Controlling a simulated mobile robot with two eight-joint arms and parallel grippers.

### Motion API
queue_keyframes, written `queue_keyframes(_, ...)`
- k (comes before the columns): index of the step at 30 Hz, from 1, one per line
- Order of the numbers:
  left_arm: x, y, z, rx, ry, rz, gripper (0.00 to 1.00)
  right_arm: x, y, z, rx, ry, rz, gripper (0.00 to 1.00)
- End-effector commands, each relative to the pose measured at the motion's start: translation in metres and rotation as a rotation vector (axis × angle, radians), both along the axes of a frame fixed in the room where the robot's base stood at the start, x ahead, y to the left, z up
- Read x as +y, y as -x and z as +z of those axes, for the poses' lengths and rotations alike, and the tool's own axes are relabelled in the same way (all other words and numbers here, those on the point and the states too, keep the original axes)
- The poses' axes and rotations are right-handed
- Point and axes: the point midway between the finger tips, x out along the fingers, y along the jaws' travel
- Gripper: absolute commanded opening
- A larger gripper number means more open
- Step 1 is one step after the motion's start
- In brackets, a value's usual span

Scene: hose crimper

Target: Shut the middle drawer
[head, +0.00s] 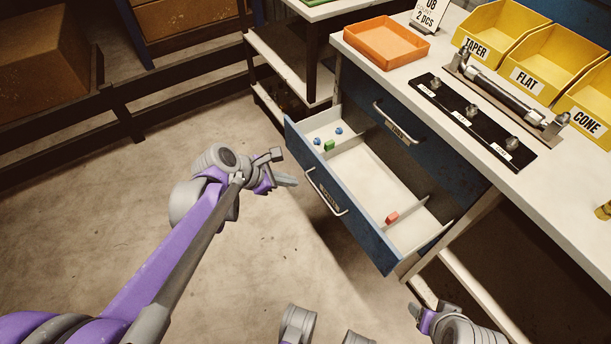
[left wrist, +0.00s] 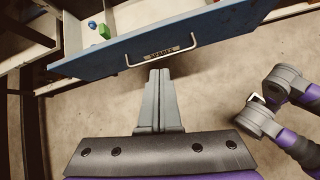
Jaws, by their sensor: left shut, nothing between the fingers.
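The middle drawer (head: 375,180) is pulled well out of the blue cabinet under the workbench. Its blue front (head: 370,235) has a metal bar handle (head: 327,192). Inside are blue pieces and a green block (head: 329,145) at one end and a red block (head: 392,217) at the other. My left gripper (head: 294,181) is shut and empty, just in front of the drawer front near the handle. In the left wrist view the closed fingers (left wrist: 158,75) point at the front (left wrist: 110,57), just below the handle (left wrist: 160,52); contact cannot be told. My right gripper (head: 416,311) is at the lower right, its fingers unclear.
The drawer above (head: 380,100) is shut. The bench top (head: 420,75) holds an orange tray (head: 386,43), yellow bins (head: 540,65) and a black strip with fittings (head: 470,120). A dark shelf frame (head: 285,60) stands left of the cabinet. The floor (head: 120,200) before the drawer is clear.

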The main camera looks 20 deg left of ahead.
Motion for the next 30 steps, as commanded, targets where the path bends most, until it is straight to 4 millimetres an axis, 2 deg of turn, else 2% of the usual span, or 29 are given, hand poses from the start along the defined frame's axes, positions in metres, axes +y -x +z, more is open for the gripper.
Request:
queue_keyframes(1,0.006,-0.009,-0.01,0.02,0.056,0.061,0.0,0.0,-0.001,-0.01,0.003,0.0,0.0,0.64)
queue_keyframes(8,0.008,-0.023,-0.018,0.052,0.153,0.156,0.0,0.0,-0.002,-0.017,0.006,0.0,0.0,0.64)
queue_keyframes(11,0.001,-0.031,-0.028,0.051,0.151,0.153,0.0,0.0,-0.002,-0.022,0.008,0.0,0.0,0.64)
queue_keyframes(23,-0.035,-0.077,-0.088,0.051,0.148,0.151,0.0,0.0,-0.006,-0.053,0.017,0.0,0.0,0.64)
queue_keyframes(30,-0.054,-0.101,-0.083,0.051,0.147,0.151,0.0,0.0,-0.007,-0.058,0.018,0.0,0.0,0.64)
